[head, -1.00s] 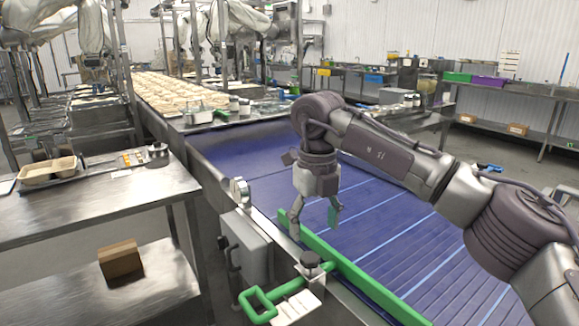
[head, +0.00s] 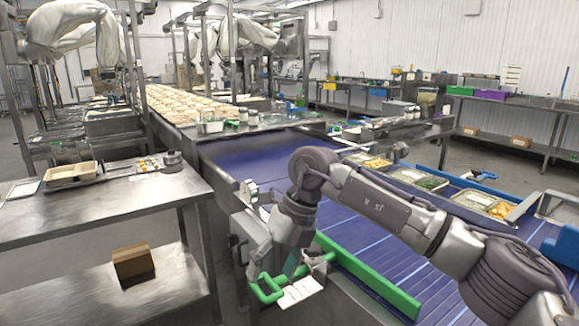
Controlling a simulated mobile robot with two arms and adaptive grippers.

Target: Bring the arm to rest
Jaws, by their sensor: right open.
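My right arm comes in from the right and reaches over the blue conveyor belt (head: 247,157). Its gripper (head: 284,270) points down at the belt's near left edge, by the green rail (head: 365,277) and the green handle (head: 262,290). The gripper is open and I see nothing held in it. The fingers partly overlap the green handle and metal fittings, so I cannot tell whether they touch. My left gripper is not in view.
A steel table (head: 110,215) at the left holds a beige tray (head: 70,173); a brown box (head: 133,262) sits on its lower shelf. Food trays (head: 421,180) stand along the belt's right side. White-covered robot arms (head: 75,30) hang at the back. The middle belt is clear.

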